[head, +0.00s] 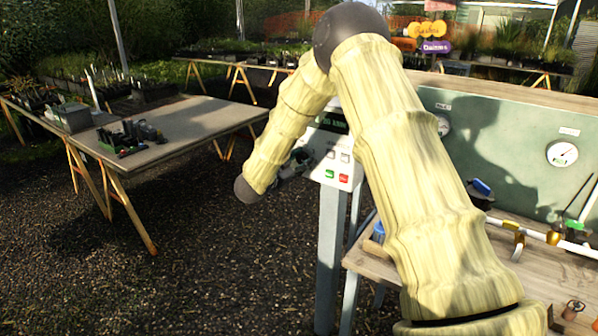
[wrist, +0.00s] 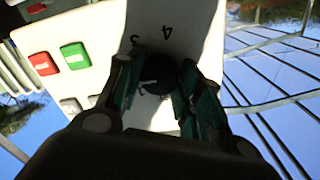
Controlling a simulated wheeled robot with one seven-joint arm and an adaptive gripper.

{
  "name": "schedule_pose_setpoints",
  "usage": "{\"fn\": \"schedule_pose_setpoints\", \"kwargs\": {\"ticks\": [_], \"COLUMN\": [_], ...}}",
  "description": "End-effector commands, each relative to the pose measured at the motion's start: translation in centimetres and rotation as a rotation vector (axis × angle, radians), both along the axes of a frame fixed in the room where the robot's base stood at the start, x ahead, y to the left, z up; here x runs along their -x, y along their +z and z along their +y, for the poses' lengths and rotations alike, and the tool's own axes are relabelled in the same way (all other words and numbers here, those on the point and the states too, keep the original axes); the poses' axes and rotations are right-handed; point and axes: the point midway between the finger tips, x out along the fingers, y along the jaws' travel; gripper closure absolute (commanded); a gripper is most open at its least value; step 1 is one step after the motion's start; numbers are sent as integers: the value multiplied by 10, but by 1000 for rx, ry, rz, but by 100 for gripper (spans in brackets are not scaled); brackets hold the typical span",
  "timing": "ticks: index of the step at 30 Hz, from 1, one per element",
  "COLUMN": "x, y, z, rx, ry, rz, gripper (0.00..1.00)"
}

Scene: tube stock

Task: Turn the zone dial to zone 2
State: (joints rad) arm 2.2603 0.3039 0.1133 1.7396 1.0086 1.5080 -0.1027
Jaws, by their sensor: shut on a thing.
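The zone dial (wrist: 157,84) is a black round knob on the white face of the control box (wrist: 100,22). A "4" and another digit are printed above it in the wrist view. A small pale mark shows on the knob, but I cannot tell which zone it points to. My gripper (wrist: 161,70) is shut on the dial, one dark green finger on each side. In the head view my gripper (head: 294,164) is at the left edge of the control box (head: 335,150), and the dial is hidden there.
The box has a green button (head: 330,174) and a red button (head: 344,178) close to the gripper. It stands on a grey post (head: 328,255). A wooden bench (head: 372,262) with pipes and a gauge board (head: 490,150) is at right.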

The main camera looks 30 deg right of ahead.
Motion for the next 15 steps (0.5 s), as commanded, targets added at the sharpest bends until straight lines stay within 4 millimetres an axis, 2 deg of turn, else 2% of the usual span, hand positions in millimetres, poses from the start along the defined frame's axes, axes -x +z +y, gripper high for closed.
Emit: {"fn": "schedule_pose_setpoints", "kwargs": {"ticks": [1, 15], "x": [0, 1], "y": [-4, -1], "z": [0, 0], "rx": [-11, -63], "ry": [0, -2], "rz": [-26, -149], "gripper": [88, 88]}}
